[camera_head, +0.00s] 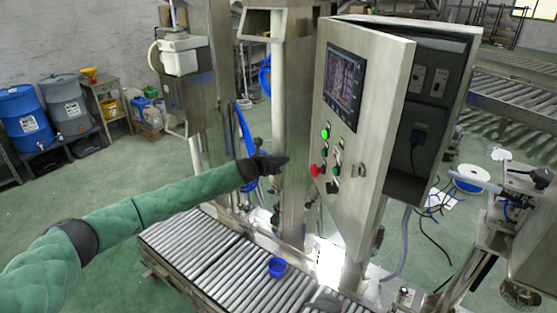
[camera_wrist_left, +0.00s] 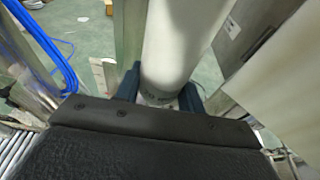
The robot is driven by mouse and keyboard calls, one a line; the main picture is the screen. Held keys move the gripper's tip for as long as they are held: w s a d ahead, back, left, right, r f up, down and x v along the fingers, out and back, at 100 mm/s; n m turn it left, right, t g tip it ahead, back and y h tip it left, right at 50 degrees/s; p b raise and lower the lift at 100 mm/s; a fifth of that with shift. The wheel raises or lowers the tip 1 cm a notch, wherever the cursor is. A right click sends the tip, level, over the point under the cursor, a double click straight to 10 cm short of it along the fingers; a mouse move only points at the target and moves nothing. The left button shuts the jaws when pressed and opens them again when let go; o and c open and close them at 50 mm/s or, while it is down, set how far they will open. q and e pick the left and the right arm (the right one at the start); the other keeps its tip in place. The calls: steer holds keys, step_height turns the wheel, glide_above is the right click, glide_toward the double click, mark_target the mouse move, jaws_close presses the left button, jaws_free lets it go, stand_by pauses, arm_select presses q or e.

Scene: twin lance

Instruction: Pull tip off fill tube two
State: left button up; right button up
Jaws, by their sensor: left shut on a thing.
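My left arm reaches in from the left in the head view, and its dark gripper (camera_head: 272,164) is at the filling machine, left of the control cabinet. In the left wrist view a pale, round fill tube (camera_wrist_left: 180,40) runs down between the two fingers of my left gripper (camera_wrist_left: 160,97). The fingers are shut on the tube's lower end, the tip (camera_wrist_left: 158,99), which bears small dark print. The seam between tube and tip cannot be made out. In the head view the gripped tip is not clearly visible. My right gripper is out of view.
The cabinet (camera_head: 365,110) with screen and buttons stands right of the gripper, its door open. A steel column (camera_head: 293,120) is close by. Below runs a roller conveyor (camera_head: 190,243) with a blue cap (camera_head: 277,267). Blue hoses (camera_wrist_left: 45,50) hang at the left in the wrist view.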

arm_select(q)
steer(key=shift+f, duration=0.7)
stand_by(0.7)
steer(key=shift+f+b, duration=0.75)
steer(key=shift+f, duration=0.8)
